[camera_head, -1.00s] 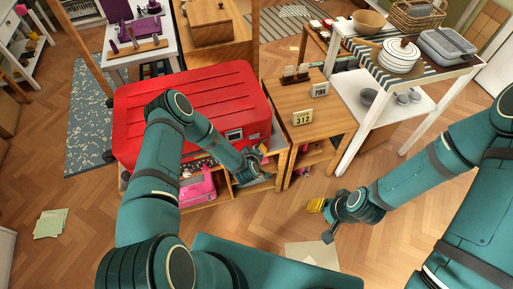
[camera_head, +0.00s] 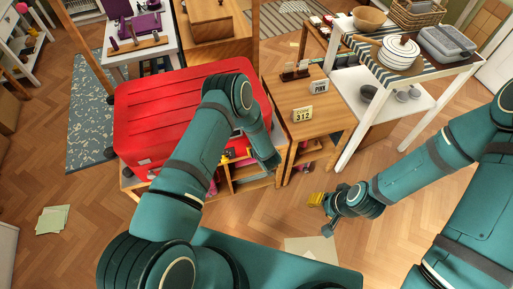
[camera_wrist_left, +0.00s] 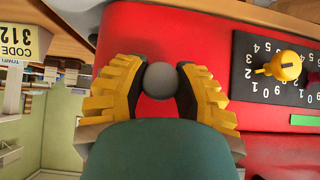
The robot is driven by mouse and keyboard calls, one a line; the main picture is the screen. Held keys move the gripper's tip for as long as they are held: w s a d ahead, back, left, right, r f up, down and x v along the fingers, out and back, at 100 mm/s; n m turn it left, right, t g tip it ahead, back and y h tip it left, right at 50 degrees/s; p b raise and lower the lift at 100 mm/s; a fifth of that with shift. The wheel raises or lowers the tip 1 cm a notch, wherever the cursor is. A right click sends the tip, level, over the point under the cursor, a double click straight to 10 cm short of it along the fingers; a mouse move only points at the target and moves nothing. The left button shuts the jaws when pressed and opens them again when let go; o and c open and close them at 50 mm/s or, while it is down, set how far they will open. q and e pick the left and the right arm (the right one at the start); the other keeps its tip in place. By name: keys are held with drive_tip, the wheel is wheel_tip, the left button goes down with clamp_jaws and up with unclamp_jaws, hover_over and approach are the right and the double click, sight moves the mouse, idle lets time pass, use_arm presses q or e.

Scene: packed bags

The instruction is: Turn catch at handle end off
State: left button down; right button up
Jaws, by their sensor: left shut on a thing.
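The red case (camera_head: 165,112) lies on a low wooden unit in the head view. In the left wrist view a grey round knob (camera_wrist_left: 160,80) stands against its red face (camera_wrist_left: 135,30); I take it for the catch. My left gripper (camera_wrist_left: 160,82) is shut on this knob, one yellow finger with a black pad on each side. In the head view my left arm hides most of the case's front right and the knob. A black number panel (camera_wrist_left: 280,72) with a yellow pointer knob (camera_wrist_left: 283,66) is right of the fingers. My right gripper (camera_head: 317,199) hangs over the floor, apart from the case.
A wooden cabinet right of the case carries a "CODE 312" card (camera_head: 303,115) and a "PINK" card (camera_head: 319,86). A white-legged table (camera_head: 345,150) with dishes stands further right. Papers (camera_head: 310,248) lie on the floor. The floor around my right gripper is otherwise clear.

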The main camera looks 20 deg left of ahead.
use_arm(q)
drive_tip(key=shift+s+d, duration=0.1)
drive_tip(key=shift+s, duration=0.05)
drive_tip(key=c, duration=0.6)
unclamp_jaws()
drive_tip(key=shift+r, duration=0.1)
drive_tip(key=v, duration=1.1)
drive_tip(key=shift+s+d+r, duration=0.25)
drive_tip(key=s+d+r+m+g+h, duration=0.1)
drive_tip(key=s+r+m+g+h, duration=0.1)
drive_tip(key=s, duration=0.6)
drive_tip(key=s+d+r+m+g+h, duration=0.1)
drive_tip(key=s+r+m+g+h, duration=0.2)
drive_tip(key=s+h, duration=0.3)
drive_tip(key=shift+s+r+g+h, duration=0.35)
drive_tip(key=shift+s+r, duration=0.55)
drive_tip(key=shift+s, duration=0.3)
